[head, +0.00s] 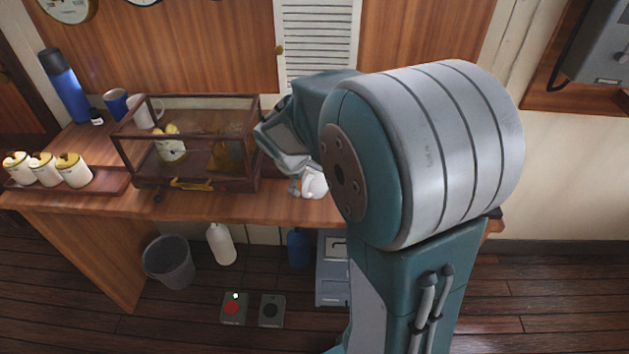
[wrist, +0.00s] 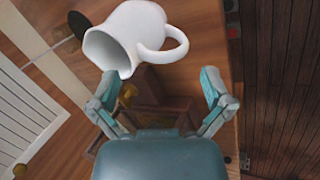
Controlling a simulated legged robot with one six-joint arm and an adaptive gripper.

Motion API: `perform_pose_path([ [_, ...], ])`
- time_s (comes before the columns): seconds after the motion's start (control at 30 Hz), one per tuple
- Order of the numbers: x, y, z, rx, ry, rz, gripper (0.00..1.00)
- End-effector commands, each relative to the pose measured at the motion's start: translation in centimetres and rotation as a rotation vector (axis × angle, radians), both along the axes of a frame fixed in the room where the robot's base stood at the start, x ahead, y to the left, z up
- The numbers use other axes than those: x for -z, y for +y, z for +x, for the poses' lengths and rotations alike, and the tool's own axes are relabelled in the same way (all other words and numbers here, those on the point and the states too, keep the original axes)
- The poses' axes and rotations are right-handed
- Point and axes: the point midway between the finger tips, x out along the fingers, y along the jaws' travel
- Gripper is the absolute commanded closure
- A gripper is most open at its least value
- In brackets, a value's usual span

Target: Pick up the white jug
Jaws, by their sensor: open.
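The white jug (wrist: 128,36) stands on the wooden counter at the top of the wrist view, with its open mouth toward the lower left and its handle on the right. In the head view only a small white part of the jug (head: 314,184) shows, and my arm hides the rest. My gripper (wrist: 162,84) is open, with its two fingers spread. The left fingertip is close to the jug's mouth in the picture, and the right fingertip is to the right of the handle. I cannot tell whether a finger touches the jug.
A glass-sided wooden case (head: 190,150) stands on the counter left of my gripper. A tray with several lidded white jars (head: 72,170), a blue flask (head: 64,86) and mugs (head: 116,103) are farther left. A bin (head: 168,262) and a white bottle (head: 221,244) are on the floor below.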

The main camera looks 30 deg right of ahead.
Motion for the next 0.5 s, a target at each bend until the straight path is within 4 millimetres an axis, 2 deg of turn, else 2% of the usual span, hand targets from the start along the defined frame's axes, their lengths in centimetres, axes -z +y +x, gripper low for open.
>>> perform_pose_path([
  [0.1,2.1,-0.6,0.2,0.002,0.005,0.001,0.0],
  [0.2,3.3,-1.1,0.5,0.002,0.005,0.0,0.0],
  [0.5,4.1,-1.3,0.7,0.001,0.0,0.001,0.0],
])
